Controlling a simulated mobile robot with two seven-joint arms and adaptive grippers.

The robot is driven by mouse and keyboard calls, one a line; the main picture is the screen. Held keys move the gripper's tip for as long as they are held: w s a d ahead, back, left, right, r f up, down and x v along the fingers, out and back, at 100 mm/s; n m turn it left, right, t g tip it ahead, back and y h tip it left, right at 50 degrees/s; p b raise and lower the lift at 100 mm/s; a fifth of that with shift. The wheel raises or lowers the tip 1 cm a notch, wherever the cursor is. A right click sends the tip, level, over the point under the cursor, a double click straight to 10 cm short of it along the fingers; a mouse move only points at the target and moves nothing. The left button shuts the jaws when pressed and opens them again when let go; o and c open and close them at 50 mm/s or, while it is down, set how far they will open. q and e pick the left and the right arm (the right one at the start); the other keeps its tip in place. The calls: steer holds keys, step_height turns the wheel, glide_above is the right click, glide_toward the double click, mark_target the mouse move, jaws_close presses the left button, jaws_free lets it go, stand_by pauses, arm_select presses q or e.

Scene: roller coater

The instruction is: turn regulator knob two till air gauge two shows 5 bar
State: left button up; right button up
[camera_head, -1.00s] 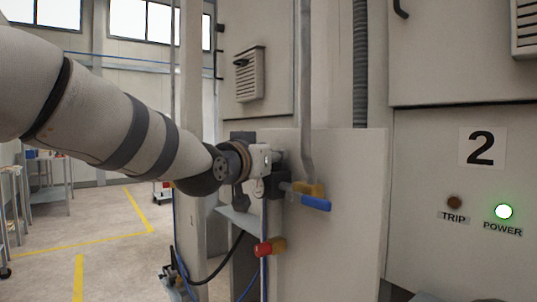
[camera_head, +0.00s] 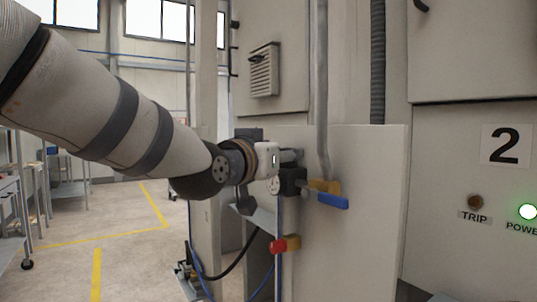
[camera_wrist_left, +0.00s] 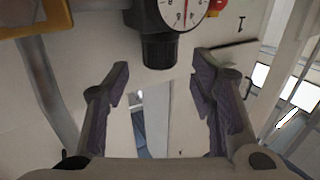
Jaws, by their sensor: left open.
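My left gripper (camera_head: 293,156) is beside a black regulator block (camera_head: 291,181) on the pale panel. In the left wrist view the gripper (camera_wrist_left: 160,78) is open and empty. The black regulator knob (camera_wrist_left: 158,52) is just beyond the fingertips, roughly midway between them, and I see no contact. A round white air gauge (camera_wrist_left: 181,10) with a red needle is above the knob there, cut off by the top edge. The gauge is small in the head view (camera_head: 274,185); I cannot read its value. No number two shows on it. My right gripper is not in view.
A cabinet with a "2" label (camera_head: 506,146) and lit green lamp (camera_head: 528,212) is at right.

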arm_select(q)
steer(key=v, duration=0.8)
steer(key=shift+s, duration=0.25)
steer(key=shift+a, duration=0.15)
